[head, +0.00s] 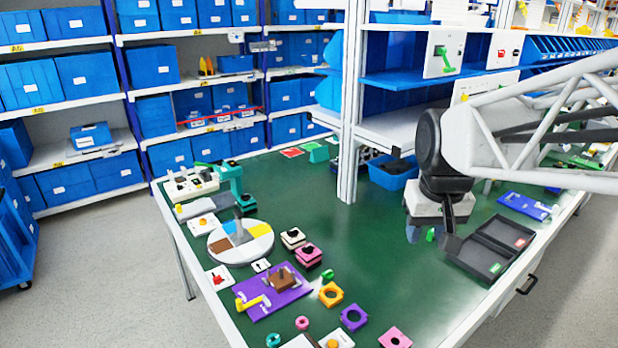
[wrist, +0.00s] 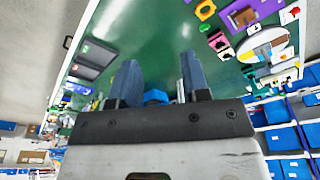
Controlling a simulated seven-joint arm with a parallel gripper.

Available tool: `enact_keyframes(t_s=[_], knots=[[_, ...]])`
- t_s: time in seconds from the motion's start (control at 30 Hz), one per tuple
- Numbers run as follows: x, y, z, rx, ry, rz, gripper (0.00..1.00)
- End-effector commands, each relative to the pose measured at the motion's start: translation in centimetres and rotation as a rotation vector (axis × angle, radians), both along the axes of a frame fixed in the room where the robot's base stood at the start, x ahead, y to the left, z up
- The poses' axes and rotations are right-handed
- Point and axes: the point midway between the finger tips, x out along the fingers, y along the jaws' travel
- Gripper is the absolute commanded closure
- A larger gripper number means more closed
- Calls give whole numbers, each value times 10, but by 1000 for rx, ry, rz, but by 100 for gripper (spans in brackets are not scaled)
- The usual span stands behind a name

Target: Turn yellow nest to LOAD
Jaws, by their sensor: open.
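A round turntable (head: 215,246) lies on the left part of the green bench, with white, brown, yellow and blue areas on top. Its yellow nest (head: 259,230) is on the right-hand, far side in the head view. A grey post stands over the turntable and hides part of it. No LOAD marking is readable; a small white label (head: 261,265) lies at the near edge. The turntable also shows in the wrist view (wrist: 262,46), at the upper right. My gripper (wrist: 159,70) is open with nothing between its fingers, above the bench's right part, well away from the turntable.
A teal-green device (head: 230,180) stands just behind the turntable. A purple board (head: 262,308) and several coloured blocks lie in front and to the right. A dark open case (head: 491,248) is near my gripper. The bench middle is clear; a shelf post (head: 350,120) rises behind it.

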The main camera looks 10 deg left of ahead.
Motion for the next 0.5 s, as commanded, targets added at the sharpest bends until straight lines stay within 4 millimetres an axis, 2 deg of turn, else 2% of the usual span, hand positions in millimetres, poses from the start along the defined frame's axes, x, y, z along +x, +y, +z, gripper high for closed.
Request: enact_keyframes(t_s=[0.1,0.5], knots=[[29,17,3,-3,12,33,57],[118,79,7,-12,41,140,57]])
